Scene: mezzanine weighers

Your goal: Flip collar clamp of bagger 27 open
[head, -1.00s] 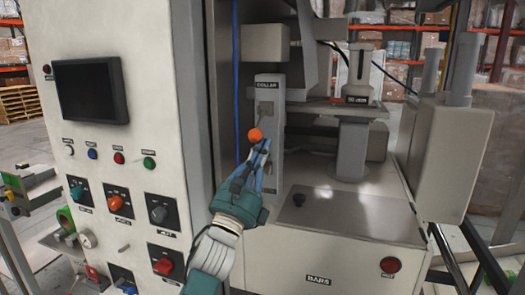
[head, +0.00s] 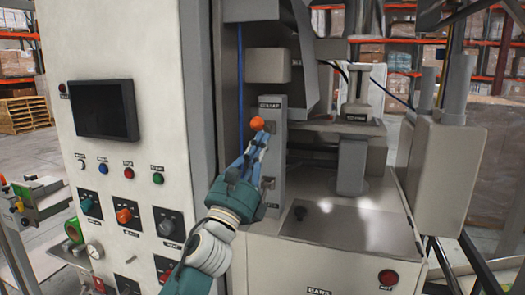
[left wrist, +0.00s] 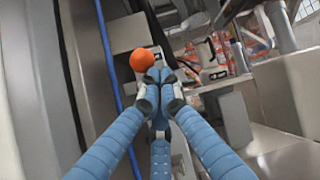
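The collar clamp shows in the head view as a lever with an orange ball knob (head: 257,123) on a narrow grey upright plate (head: 272,155) labelled COLLAR. The knob stands out toward me, about level with the lever's mount; the lever itself is mostly hidden. My left gripper (head: 258,139) has its blue fingers drawn together just below the knob. In the left wrist view the fingertips (left wrist: 158,82) meet beside the orange knob (left wrist: 143,61), touching or very close, and the knob is not between them. My right gripper is not in view.
A control panel (head: 128,170) with a dark screen, buttons and knobs stands left of the arm. A steel shelf (head: 345,225) and grey bagger housing (head: 447,165) lie to the right. A blue hose (head: 240,90) runs vertically behind the gripper. A grey box (head: 268,65) overhangs the plate.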

